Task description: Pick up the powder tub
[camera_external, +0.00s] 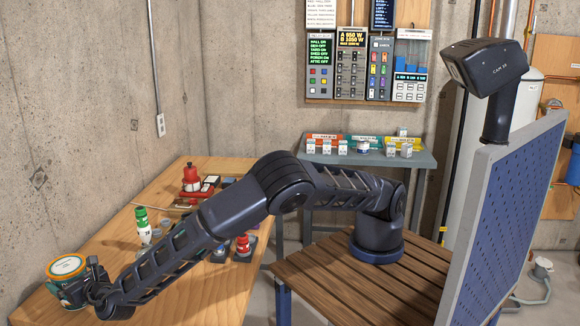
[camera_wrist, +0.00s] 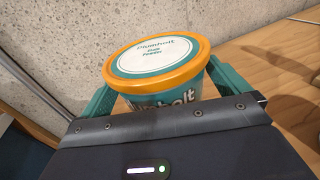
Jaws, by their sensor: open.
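The powder tub (camera_external: 67,276) stands at the near left end of the wooden bench. It has a teal body and a white lid with an orange rim. In the wrist view the tub (camera_wrist: 158,62) sits between the two teal fingers, with its lid towards the camera and its lower body hidden behind my gripper's palm. My gripper (camera_external: 84,287) is at the tub's right side in the external view. It is open, with a finger on either side of the tub. I cannot tell whether either finger touches it.
The wooden bench (camera_external: 205,290) also holds a green-and-white bottle (camera_external: 143,226), a red device (camera_external: 191,178) and several small items. A concrete wall (camera_external: 60,130) rises close behind the bench. A blue pegboard panel (camera_external: 508,225) stands at the right.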

